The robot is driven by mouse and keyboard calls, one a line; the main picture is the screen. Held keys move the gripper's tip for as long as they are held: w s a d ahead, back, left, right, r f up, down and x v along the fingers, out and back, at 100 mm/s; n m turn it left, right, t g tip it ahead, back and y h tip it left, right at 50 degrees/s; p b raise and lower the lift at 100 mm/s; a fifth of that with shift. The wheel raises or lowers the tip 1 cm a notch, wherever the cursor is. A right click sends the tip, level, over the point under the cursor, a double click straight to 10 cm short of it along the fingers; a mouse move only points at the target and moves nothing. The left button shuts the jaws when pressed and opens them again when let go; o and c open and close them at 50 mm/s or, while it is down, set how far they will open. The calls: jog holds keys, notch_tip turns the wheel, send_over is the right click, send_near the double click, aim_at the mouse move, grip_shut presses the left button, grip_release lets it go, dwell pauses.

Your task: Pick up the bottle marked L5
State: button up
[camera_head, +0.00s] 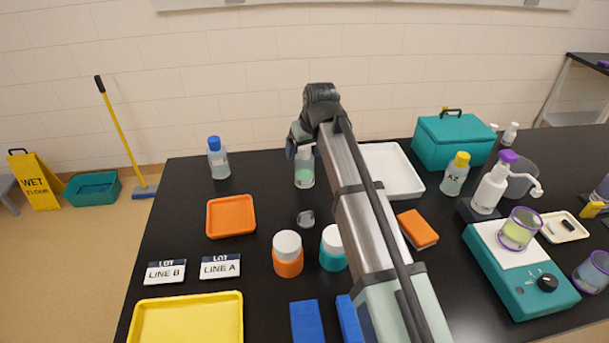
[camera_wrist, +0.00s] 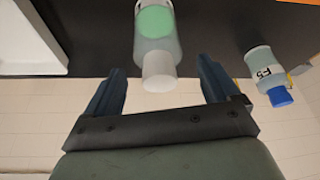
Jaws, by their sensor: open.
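A clear bottle with a blue cap (camera_head: 218,160) stands at the back left of the black table. It also shows at the right of the wrist view (camera_wrist: 265,68), outside my fingers; its small label is too unclear to read surely. A bottle with a white cap and green patch (camera_head: 305,172) stands right of it, partly under my gripper (camera_head: 298,145). In the wrist view this bottle (camera_wrist: 157,45) lies ahead, its cap between the tips of my open fingers (camera_wrist: 160,72), with gaps on both sides. No marking on it is readable.
A white tray (camera_head: 408,180) and teal box (camera_head: 455,142) stand right of my arm. An orange tray (camera_head: 231,230) and two white-lidded jars, one orange (camera_head: 288,262), are nearer. Bare table lies around the blue-capped bottle.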

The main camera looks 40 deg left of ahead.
jog(key=x, duration=0.4)
jog(key=shift+w, duration=0.1)
jog(key=shift+c, duration=0.2)
jog(key=c, duration=1.5)
jog(key=shift+o, duration=0.2)
jog(key=shift+r, duration=0.15)
